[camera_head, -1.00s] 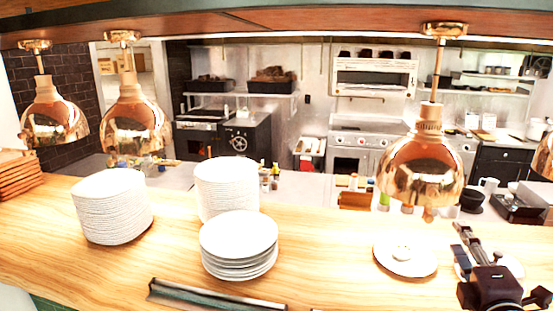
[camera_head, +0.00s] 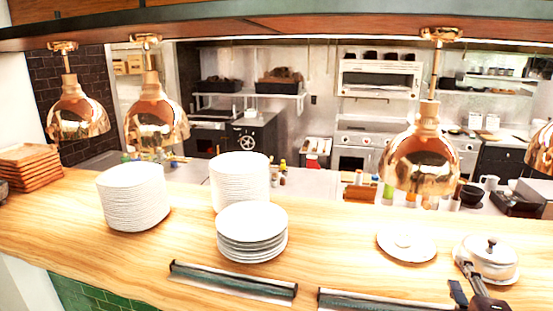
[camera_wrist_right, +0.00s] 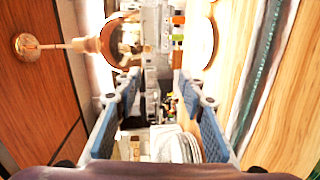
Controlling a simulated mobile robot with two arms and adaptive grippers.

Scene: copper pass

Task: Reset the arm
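My right gripper (camera_head: 463,277) is low at the right of the head view, partly cut off by the bottom edge. It is in front of a white lidded pot (camera_head: 492,252) on the wooden counter (camera_head: 340,240). In the right wrist view its two blue-grey fingers (camera_wrist_right: 157,112) stand wide apart with nothing between them. The wrist view is turned on its side, with the counter along its right. My left gripper is not in view.
Stacks of white plates (camera_head: 134,197) stand on the counter, with a flat white plate (camera_head: 406,246) near the pot. Copper lamps (camera_head: 422,163) hang above. Dark metal rails (camera_head: 235,281) lie along the front edge. The counter between plates and pot is mostly clear.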

